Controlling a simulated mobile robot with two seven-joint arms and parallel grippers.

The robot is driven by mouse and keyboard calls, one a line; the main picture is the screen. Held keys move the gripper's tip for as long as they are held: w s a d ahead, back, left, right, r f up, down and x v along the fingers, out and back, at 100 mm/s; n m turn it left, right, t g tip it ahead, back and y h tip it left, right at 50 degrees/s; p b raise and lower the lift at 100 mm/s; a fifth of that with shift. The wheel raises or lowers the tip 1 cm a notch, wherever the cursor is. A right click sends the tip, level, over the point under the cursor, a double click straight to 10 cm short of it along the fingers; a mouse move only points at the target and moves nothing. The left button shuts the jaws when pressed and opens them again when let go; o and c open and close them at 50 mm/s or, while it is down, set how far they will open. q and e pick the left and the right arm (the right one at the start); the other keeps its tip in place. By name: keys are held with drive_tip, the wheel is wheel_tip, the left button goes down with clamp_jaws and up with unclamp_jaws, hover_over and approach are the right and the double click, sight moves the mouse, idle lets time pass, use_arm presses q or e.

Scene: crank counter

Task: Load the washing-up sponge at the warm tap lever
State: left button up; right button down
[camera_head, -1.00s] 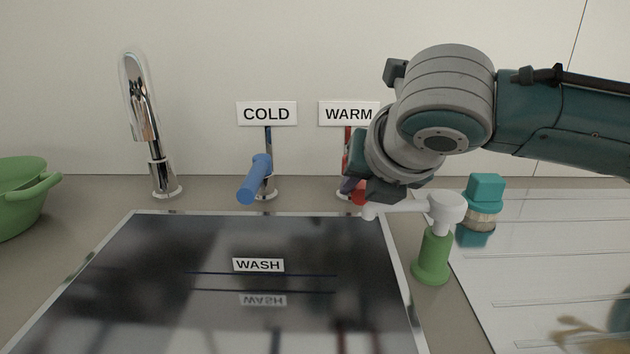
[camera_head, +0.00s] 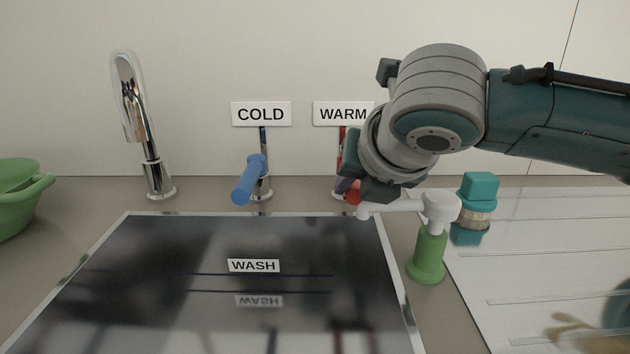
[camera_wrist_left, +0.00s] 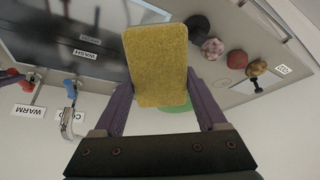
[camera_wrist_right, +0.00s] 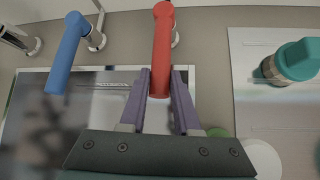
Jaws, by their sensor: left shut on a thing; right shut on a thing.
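The yellow sponge (camera_wrist_left: 157,60) is upright between the fingers of my left gripper (camera_wrist_left: 162,98), shut on it; neither shows in the head view. The red warm tap lever (camera_wrist_right: 162,45) runs between the fingers of my right gripper (camera_wrist_right: 159,88), shut on it. In the head view my right gripper (camera_head: 362,186) covers most of this lever, under the WARM sign (camera_head: 343,114). The blue cold tap lever (camera_head: 249,180) stands to the left, free. The WASH label (camera_head: 253,265) lies on the dark sink area (camera_head: 150,290).
Several round items (camera_wrist_left: 237,59) show in the left wrist view.

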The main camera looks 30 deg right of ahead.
use_arm(q)
wheel_tip(320, 180, up, 3)
drive_tip(key=p, duration=0.3)
use_arm(e)
drive_tip(key=shift+w+a+r+m+h, duration=0.2)
drive_tip(key=shift+a+r+m+h, duration=0.1)
drive_tip(key=shift+a+m+h, duration=0.15)
use_arm(q)
drive_tip(key=shift+r+p, duration=0.45)
use_arm(e)
drive_tip(key=shift+w+a+f+m+g+h, duration=0.3)
drive_tip(key=shift+w+m+g+h, duration=0.1)
drive_tip(key=shift+m, duration=0.15)
drive_tip(key=c, duration=0.6)
unclamp_jaws()
